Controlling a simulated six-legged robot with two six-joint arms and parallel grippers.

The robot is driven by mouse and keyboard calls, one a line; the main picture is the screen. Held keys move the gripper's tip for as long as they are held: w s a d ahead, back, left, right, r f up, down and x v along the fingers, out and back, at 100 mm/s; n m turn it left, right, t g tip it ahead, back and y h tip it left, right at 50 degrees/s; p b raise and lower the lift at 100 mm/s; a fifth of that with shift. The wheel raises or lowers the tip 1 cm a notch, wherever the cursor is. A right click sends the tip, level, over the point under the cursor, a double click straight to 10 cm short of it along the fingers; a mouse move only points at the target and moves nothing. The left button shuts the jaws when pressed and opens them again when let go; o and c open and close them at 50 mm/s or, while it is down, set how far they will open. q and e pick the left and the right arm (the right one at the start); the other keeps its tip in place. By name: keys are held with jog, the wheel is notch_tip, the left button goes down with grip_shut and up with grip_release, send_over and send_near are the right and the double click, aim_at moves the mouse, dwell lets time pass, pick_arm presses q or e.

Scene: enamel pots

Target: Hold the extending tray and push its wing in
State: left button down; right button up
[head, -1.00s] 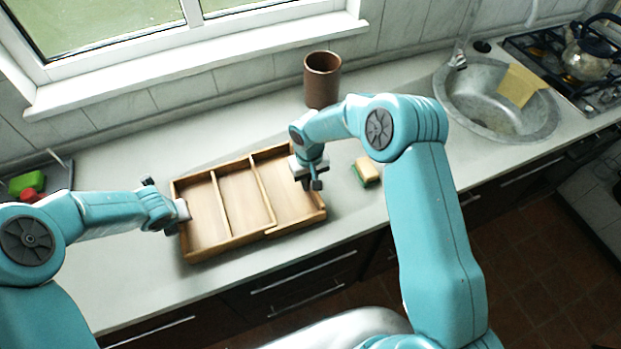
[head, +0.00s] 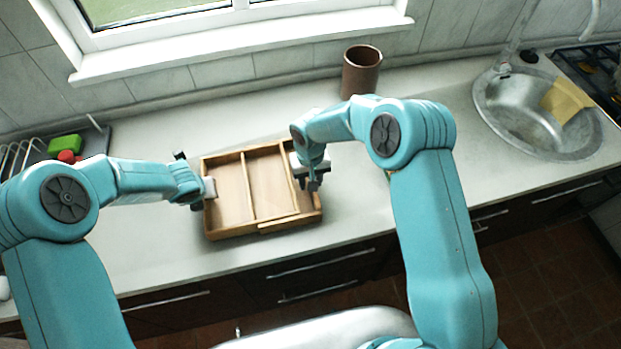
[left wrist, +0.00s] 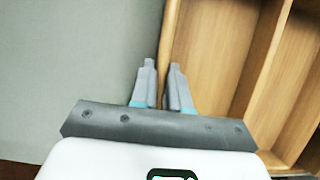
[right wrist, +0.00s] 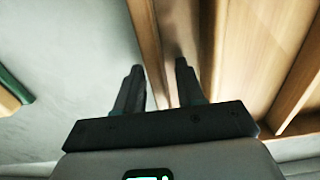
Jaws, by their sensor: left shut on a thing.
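The extending wooden tray (head: 231,192) lies on the counter in the head view, with slim dividers across it. Its wing (head: 304,217) is at the right end and the compartment there is narrow. My left gripper (head: 207,188) is shut on the tray's left end wall; in the left wrist view that wall (left wrist: 167,50) runs between the fingers. My right gripper (head: 313,184) is at the wing's right end. In the right wrist view its fingers are apart, one on each side of the wing's end wall (right wrist: 148,40); whether they touch it is unclear.
A brown cup (head: 361,72) stands behind the tray to the right. A sponge (right wrist: 12,98) shows at the left edge of the right wrist view. A rack with a green block (head: 65,145) is at the far left, a sink (head: 530,110) at the right. The counter in front of the tray is clear.

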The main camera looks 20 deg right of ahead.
notch_tip(320, 180, up, 12)
dwell(0.4)
jog(key=c, duration=0.7)
jog(key=shift+w+a+n, duration=0.1)
jog(key=shift+n, duration=0.4)
grip_shut()
jog(key=a+n+y, duration=0.3)
jog(key=a+n, duration=0.2)
jog(key=s+d+f+m+t+y, duration=0.1)
jog(key=d+m+t, duration=0.1)
jog(key=d, duration=0.6)
jog(key=s+d+m+t+y, duration=0.1)
jog(key=d+m+t+y, duration=0.15)
jog(key=d, duration=0.65)
jog(key=shift+h, duration=0.35)
jog(key=x, duration=0.9)
jog(key=shift+a+f, duration=0.2)
jog(key=shift+f, duration=0.2)
jog(key=shift+a, duration=2)
